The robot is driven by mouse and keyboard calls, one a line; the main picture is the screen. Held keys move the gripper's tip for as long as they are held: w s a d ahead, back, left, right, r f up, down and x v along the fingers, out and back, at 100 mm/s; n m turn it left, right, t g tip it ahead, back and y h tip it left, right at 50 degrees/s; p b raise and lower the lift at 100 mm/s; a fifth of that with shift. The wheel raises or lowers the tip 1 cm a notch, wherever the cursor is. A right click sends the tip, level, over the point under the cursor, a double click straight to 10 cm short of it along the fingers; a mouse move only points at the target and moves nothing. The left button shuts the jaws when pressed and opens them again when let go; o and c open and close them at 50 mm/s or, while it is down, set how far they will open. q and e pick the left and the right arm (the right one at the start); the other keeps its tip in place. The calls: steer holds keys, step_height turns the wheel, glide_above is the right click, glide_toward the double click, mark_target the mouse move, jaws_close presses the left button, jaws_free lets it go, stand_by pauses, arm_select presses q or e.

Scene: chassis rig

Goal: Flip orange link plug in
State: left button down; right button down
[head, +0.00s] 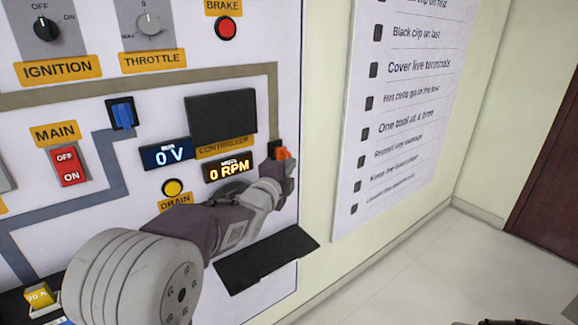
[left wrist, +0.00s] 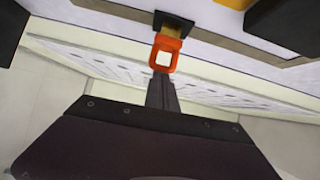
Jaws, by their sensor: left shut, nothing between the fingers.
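The orange link plug (head: 283,153) is at the right edge of the panel, beside the controller. In the left wrist view the link plug (left wrist: 165,46) is an orange loop with a square opening, at a dark socket (left wrist: 176,23). My left gripper (head: 281,166) is just below the plug and partly hides it. In the left wrist view its shut fingers (left wrist: 162,80) point at the loop's lower end, with nothing between them. I cannot tell whether they touch it, or how fully the plug is seated.
The panel carries a black controller box (head: 221,116), a blue link (head: 122,113), a red MAIN switch (head: 68,166) and a yellow drain button (head: 172,187). A dark shelf (head: 266,258) juts out below my left arm. A rules sheet (head: 400,105) hangs on the right; open floor lies beyond.

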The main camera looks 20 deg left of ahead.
mark_target(286, 157)
arm_select(q)
steer(key=shift+w+a, duration=0.8)
steer(key=shift+a, duration=0.3)
